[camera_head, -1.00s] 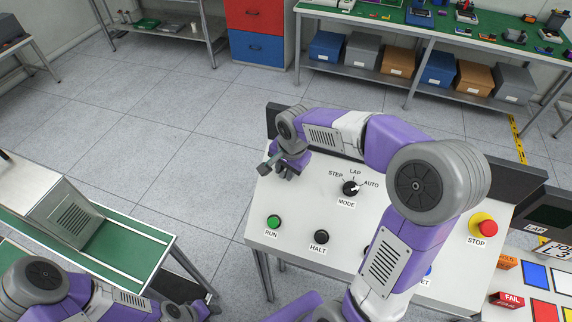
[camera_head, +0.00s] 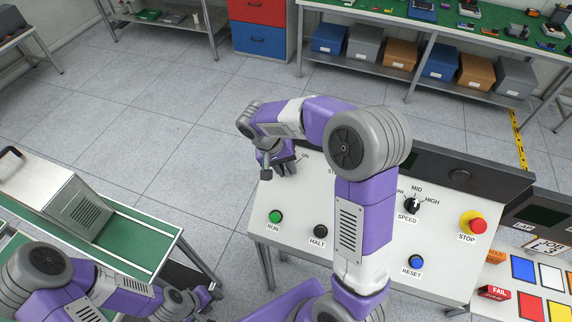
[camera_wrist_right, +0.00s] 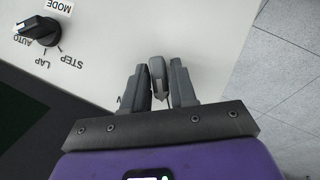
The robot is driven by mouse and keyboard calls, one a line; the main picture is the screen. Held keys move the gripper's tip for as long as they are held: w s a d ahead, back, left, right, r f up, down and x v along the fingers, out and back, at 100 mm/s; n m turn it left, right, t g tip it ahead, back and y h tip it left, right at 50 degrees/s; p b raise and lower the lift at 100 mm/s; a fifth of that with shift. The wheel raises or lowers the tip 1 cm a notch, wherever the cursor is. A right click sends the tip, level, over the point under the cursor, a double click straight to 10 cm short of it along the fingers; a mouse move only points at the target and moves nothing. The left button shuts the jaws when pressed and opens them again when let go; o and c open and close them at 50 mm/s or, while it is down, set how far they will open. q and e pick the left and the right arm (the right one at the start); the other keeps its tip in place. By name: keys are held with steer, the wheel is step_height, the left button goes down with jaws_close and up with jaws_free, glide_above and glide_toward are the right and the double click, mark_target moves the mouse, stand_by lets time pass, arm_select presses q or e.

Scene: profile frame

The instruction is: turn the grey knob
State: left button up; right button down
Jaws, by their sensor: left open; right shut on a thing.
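The grey knob (camera_wrist_right: 157,70) shows in the right wrist view between the fingers of my right gripper (camera_wrist_right: 158,84), which is shut on it. It sits on the white sloped panel (camera_wrist_right: 185,28). In the head view my right gripper (camera_head: 280,168) is at the panel's upper left corner and hides the knob; an "ON" label shows just right of it. My left gripper (camera_head: 202,298) is open and empty at the lower left, well away from the panel.
The black MODE knob (camera_wrist_right: 38,29) is nearby; my right arm hides it in the head view. The panel also bears the SPEED knob (camera_head: 411,205), green RUN (camera_head: 275,216), black HALT (camera_head: 320,231), blue RESET (camera_head: 416,261) and red STOP (camera_head: 478,225) buttons.

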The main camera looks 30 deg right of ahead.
steer(key=shift+n+h, duration=0.3)
steer(key=shift+n, duration=0.2)
steer(key=c, duration=1.1)
jaws_free()
steer(key=shift+a+r, duration=0.1)
steer(key=v, duration=0.7)
steer(key=shift+r, duration=0.15)
steer(key=shift+w, duration=0.15)
